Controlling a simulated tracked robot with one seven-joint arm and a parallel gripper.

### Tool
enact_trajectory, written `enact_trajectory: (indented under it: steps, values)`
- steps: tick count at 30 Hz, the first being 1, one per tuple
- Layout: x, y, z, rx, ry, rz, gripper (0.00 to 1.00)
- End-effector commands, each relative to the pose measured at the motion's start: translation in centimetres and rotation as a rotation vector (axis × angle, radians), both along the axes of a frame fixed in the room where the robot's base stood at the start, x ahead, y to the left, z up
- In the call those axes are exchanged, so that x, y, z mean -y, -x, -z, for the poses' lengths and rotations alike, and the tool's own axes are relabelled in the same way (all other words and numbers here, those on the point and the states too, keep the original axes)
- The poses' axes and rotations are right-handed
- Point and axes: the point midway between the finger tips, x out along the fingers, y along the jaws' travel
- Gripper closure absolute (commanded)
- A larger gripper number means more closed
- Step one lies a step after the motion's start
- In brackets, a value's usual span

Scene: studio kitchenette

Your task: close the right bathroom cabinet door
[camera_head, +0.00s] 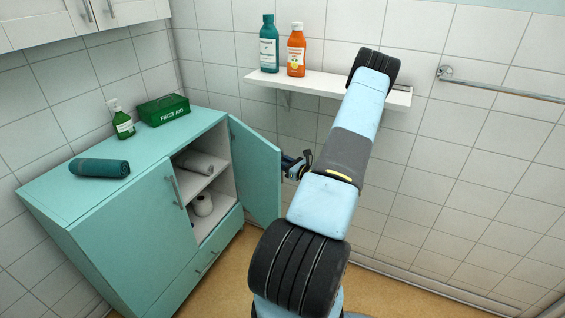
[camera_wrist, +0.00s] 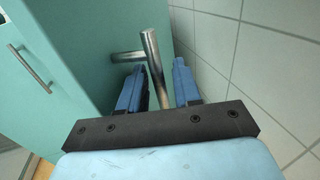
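The right cabinet door (camera_head: 256,168) is teal and stands swung open to the right of the cabinet. In the wrist view the door's face (camera_wrist: 110,25) fills the upper left, with its metal bar handle (camera_wrist: 152,58) sticking out. My gripper (camera_head: 295,165) is at the outer side of the open door. In the wrist view its two blue fingers (camera_wrist: 160,78) are apart, one on each side of the handle, and a gap shows beside the right finger. The far tips of the handle's hold are partly hidden. The left cabinet door (camera_head: 140,235) is shut.
The open cabinet shows a shelf (camera_head: 196,188) with rolls. A wall shelf (camera_head: 335,86) with two bottles and a towel rail (camera_head: 500,86) are on the tiled wall.

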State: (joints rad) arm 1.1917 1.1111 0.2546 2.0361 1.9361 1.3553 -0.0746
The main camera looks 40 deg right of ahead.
Motion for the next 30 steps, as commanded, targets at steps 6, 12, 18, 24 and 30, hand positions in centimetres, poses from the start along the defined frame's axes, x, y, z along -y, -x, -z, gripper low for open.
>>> enact_trajectory:
  steps: [6, 12, 18, 24, 30]
  values:
    - [0.00, -0.01, 0.01, 0.000, 0.000, 0.000, 0.67]
    - [0.00, 0.00, 0.01, 0.000, 0.000, 0.000, 0.86]
    - [0.02, 0.02, 0.00, 0.000, 0.000, 0.000, 1.00]
    - [0.04, 0.04, 0.00, 0.000, 0.000, 0.000, 1.00]
    - [0.34, 0.12, 0.01, 0.000, 0.000, 0.003, 1.00]
